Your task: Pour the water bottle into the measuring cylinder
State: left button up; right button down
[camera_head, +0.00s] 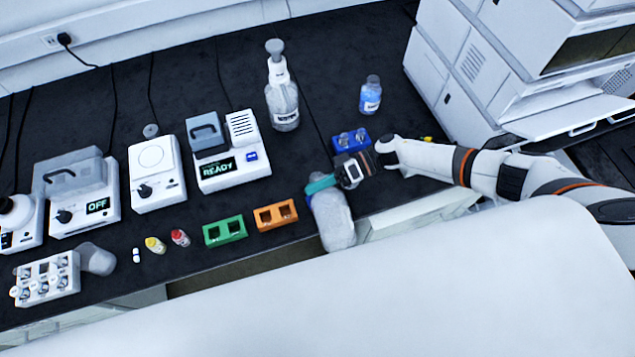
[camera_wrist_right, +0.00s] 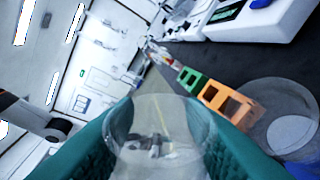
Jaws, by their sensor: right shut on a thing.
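My right gripper (camera_head: 322,185), with teal fingers, is shut on a clear vessel (camera_head: 334,222) by the front table edge, right of the orange rack. The vessel looks pale and translucent in the head view. In the right wrist view the teal fingers close on both sides of the clear vessel (camera_wrist_right: 158,140). A second clear round vessel (camera_wrist_right: 285,112) shows at the right there, beside the orange rack. I cannot tell which vessel is the water bottle or the measuring cylinder. A tall clear bottle with a white label (camera_head: 283,100) stands upright farther back. My left gripper is not in view.
The orange rack (camera_head: 276,215) and green rack (camera_head: 225,231) lie along the front edge. A blue rack (camera_head: 351,141) and a blue-liquid bottle (camera_head: 371,96) stand behind my gripper. A device reading READY (camera_head: 232,168) stands at middle left. White instruments (camera_head: 470,80) block the right.

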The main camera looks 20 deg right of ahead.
jog(key=shift+w+r+m, duration=0.1)
jog(key=shift+r+m, duration=0.05)
jog(key=shift+m, duration=0.15)
dwell(0.4)
jog(key=shift+a, duration=0.1)
jog(key=shift+m+g, duration=0.3)
jog(key=shift+m, duration=0.3)
jog(key=shift+w, duration=0.1)
jog(key=shift+m+g, duration=0.3)
